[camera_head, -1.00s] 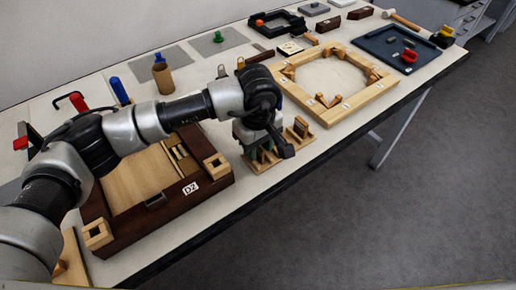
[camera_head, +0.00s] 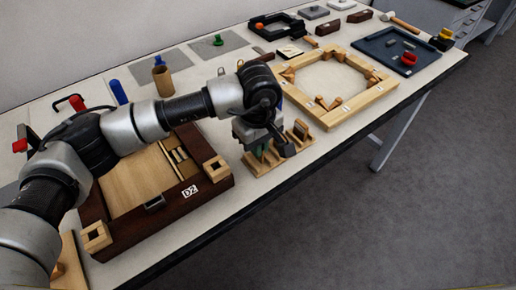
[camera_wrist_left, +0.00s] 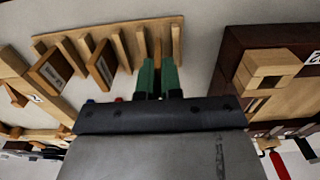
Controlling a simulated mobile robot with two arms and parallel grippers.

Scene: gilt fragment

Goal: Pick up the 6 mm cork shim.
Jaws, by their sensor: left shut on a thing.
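A wooden slotted rack (camera_head: 285,157) stands near the table's front edge, and it fills the upper left of the left wrist view (camera_wrist_left: 72,36). Two labelled blocks stand in its slots, one dark-edged block (camera_wrist_left: 103,65) and another (camera_wrist_left: 50,72); their labels are too small to read. My left gripper (camera_head: 262,152) is down at the rack. Its green fingers (camera_wrist_left: 158,76) are shut on a thin tan piece (camera_wrist_left: 157,55) among the slats, seemingly the cork shim. I see no marking of its thickness. The fingers hide its lower part. My right gripper is not in view.
A dark wooden box marked D2 (camera_head: 214,186) lies left of the rack, close to my left arm. An octagonal wooden frame (camera_head: 362,103) lies to its right. A dark blue tray (camera_head: 385,58) is farther back. The floor lies beyond the front edge.

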